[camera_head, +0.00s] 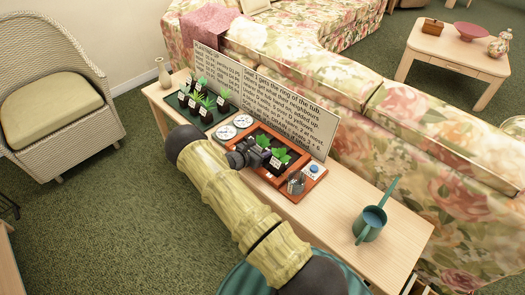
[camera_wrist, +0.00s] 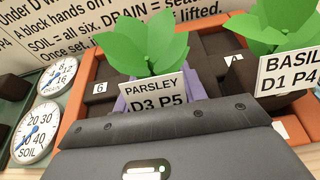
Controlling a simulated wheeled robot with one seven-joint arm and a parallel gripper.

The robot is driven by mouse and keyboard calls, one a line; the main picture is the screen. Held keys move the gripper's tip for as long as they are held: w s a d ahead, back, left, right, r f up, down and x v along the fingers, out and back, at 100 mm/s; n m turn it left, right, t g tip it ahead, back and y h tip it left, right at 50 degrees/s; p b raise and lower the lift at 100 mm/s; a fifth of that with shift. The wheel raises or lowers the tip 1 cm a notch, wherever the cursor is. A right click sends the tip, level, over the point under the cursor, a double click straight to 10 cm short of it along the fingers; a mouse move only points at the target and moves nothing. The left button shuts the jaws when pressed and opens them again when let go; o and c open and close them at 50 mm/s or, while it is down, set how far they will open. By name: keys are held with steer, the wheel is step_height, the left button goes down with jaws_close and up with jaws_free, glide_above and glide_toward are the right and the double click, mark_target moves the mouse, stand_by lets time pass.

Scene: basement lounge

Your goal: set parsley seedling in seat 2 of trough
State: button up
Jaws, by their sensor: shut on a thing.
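The parsley seedling (camera_wrist: 146,52) shows in the wrist view with green leaves and a white label reading "PARSLEY D3 P5". My gripper (camera_head: 250,153) is shut on it, over the left part of the trough; my gripper's body hides its lower part in the wrist view. I cannot tell whether it touches the trough. The orange trough (camera_head: 312,180) has dark compartments; it also shows in the wrist view (camera_wrist: 72,127). Markers 6 and 4 are visible there. Seat 2 cannot be made out. A basil seedling (camera_wrist: 289,66), labelled "D1 P4", stands in the trough to the right.
A green tray (camera_head: 212,122) with several seedlings stands left of two dials, DRAIN (camera_wrist: 57,88) and SOIL (camera_wrist: 36,132). A printed board (camera_head: 265,95) rises behind the trough. A metal cup (camera_head: 296,183), a blue button (camera_head: 314,168) and a watering can (camera_head: 370,224) are to the right.

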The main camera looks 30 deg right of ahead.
steer(key=o, duration=1)
steer(key=shift+s+a+f, duration=0.1)
steer(key=shift+s+f, duration=0.2)
steer(key=shift+f, duration=0.45)
steer(key=shift+r, duration=0.15)
steer(key=shift+r+p, duration=0.2)
steer(key=shift+p, duration=0.1)
steer(key=shift+a+r, duration=0.15)
steer(key=shift+r, duration=0.05)
steer(key=v, duration=0.7)
steer(key=p+v, duration=0.1)
steer(key=v, duration=0.3)
steer(key=shift+a+r, duration=0.15)
steer(key=shift+r, duration=0.35)
steer(key=shift+w, duration=0.1)
